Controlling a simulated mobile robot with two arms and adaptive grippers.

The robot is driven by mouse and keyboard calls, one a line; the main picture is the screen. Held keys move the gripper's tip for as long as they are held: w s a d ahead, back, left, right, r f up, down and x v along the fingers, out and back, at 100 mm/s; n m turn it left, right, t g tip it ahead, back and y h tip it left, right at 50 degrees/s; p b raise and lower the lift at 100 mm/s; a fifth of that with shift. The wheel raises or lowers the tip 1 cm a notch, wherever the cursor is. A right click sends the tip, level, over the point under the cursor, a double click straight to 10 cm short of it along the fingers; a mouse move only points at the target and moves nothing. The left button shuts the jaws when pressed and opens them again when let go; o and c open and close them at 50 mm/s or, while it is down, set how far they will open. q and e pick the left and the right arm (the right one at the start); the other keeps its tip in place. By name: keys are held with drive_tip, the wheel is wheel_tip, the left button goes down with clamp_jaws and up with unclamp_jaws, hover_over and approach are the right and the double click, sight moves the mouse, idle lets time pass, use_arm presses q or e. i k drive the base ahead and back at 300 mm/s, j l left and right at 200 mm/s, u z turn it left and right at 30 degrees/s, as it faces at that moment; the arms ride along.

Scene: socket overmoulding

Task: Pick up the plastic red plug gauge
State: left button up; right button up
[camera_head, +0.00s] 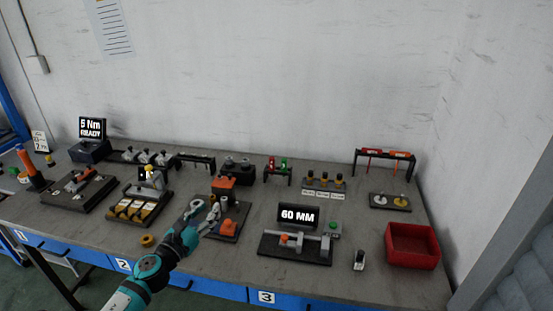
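A small red-handled piece that looks like the red plug gauge (271,163) stands in a small black rack (278,178) at the back middle of the bench. A similar green piece (284,163) is just to its right in the same rack. My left gripper (206,211) is in front and to the left of the rack, clearly apart from it. Its fingers look spread, and nothing shows between them. It is over the left edge of a dark fixture board (233,228) with orange parts. My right gripper is not in view.
A gauge stand with a "60 MM" display (298,215) is at the front right, and a red bin (411,246) is at the right end. Fixtures with yellow parts (138,208) are at left. A rack with red and orange hanging tools (384,154) stands at the back right.

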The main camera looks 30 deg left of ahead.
sight(272, 160)
drive_tip(key=i+j, duration=0.1)
drive_tip(key=i, duration=0.5)
drive_tip(key=i+j, duration=0.1)
drive_tip(key=i, duration=0.55)
